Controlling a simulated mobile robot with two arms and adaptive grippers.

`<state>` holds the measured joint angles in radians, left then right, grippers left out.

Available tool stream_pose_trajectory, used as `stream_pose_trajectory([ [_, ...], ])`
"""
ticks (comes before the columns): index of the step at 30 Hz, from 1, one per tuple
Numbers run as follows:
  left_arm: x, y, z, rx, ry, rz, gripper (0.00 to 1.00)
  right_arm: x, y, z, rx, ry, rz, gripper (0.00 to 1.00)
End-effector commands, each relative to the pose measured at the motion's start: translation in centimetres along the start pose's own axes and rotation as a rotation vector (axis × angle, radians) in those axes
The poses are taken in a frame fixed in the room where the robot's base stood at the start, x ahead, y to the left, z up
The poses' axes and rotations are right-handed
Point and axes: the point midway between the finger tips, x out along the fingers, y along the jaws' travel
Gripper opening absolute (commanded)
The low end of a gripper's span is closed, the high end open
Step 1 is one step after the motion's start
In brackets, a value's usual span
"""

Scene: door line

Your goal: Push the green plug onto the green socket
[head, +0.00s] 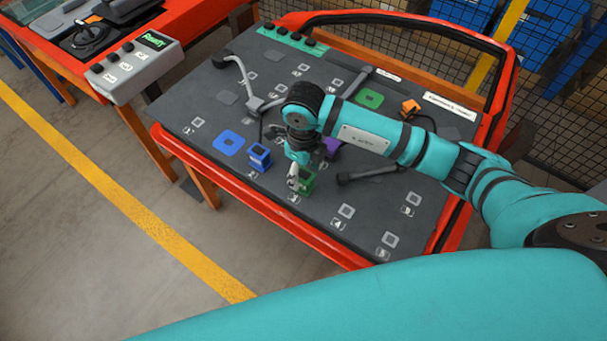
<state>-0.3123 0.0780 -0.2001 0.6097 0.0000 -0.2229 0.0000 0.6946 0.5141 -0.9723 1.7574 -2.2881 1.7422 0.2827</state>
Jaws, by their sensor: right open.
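The green plug (307,185) is a small green block near the front edge of the dark board. My right gripper (297,178) points down at it with its jaws open. One finger overlaps the plug's left side in the head view; I cannot tell whether it touches or whether the plug lies between the fingers. The green socket (369,98) is a flat green square with a dark centre, lying farther back on the board, beyond my right forearm. My left gripper is not in the picture.
On the dark board (190,105) a blue plug (259,158) stands beside a blue socket (228,143). A purple block (332,147) sits partly behind my right wrist. An orange plug (410,107) stands right of the green socket.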

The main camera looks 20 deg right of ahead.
Motion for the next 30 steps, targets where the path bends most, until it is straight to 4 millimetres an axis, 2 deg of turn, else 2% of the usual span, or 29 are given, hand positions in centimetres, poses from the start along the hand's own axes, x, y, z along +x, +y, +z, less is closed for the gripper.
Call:
stream_pose_trajectory([
  [3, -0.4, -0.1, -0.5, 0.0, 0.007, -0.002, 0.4, 1.7, 0.0, -0.1, 0.001, 0.003, 0.001, 0.58],
  [7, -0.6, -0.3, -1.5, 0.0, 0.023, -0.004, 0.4, 3.0, 0.0, -0.1, 0.0, 0.002, 0.001, 0.58],
  [12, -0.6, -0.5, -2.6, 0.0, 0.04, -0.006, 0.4, 3.6, 0.0, 0.0, -0.001, -0.001, -0.001, 0.58],
  [19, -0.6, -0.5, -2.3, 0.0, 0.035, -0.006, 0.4, 3.6, 0.0, 0.0, 0.0, -0.001, -0.001, 0.56],
  [30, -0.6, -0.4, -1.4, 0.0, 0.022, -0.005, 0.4, 3.6, 0.0, 0.0, 0.0, -0.001, -0.001, 0.08],
])
